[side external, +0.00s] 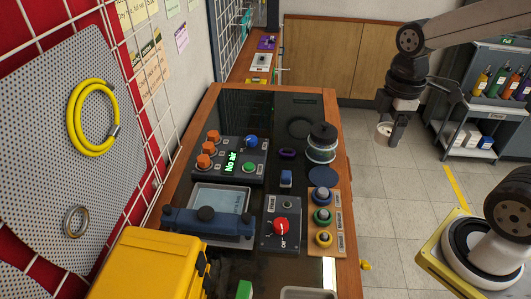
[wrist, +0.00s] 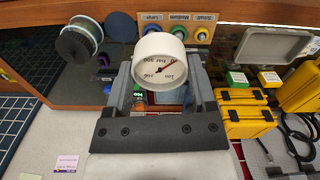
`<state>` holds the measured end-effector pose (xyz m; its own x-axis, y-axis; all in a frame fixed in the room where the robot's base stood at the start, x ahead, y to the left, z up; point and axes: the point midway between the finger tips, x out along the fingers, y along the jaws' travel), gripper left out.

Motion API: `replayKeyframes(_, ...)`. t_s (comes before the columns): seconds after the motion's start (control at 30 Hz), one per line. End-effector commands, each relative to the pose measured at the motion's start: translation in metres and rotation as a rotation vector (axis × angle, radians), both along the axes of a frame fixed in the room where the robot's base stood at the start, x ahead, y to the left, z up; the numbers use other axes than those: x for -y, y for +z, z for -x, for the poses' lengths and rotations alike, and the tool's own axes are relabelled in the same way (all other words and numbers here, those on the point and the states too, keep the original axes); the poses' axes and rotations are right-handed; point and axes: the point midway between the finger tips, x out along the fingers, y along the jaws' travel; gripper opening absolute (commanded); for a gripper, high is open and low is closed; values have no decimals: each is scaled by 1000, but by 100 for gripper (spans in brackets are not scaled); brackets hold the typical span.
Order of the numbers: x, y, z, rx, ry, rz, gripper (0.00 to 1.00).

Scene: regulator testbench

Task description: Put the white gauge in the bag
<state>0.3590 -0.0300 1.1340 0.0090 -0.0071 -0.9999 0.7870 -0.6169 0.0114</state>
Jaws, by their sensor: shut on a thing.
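My gripper is shut on the gauge. I cannot make out a bag in either view.
The wooden bench (side external: 346,215) carries a control box (side external: 229,160), a red-knob box (side external: 281,226), colored rings (side external: 323,216) and a spool (side external: 321,144). A yellow case (side external: 150,262) stands at its near left. A shelf cart (side external: 470,128) stands at right. Open floor lies between.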

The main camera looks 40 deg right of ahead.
Motion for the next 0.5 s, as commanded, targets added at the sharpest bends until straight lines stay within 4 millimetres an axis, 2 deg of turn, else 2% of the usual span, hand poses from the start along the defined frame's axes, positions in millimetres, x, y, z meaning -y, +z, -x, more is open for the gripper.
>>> replayKeyframes(0.27,-5,-1,-7,1,4,-2,8)
replayKeyframes(0.5,-27,-8,-30,3,20,-6,8)
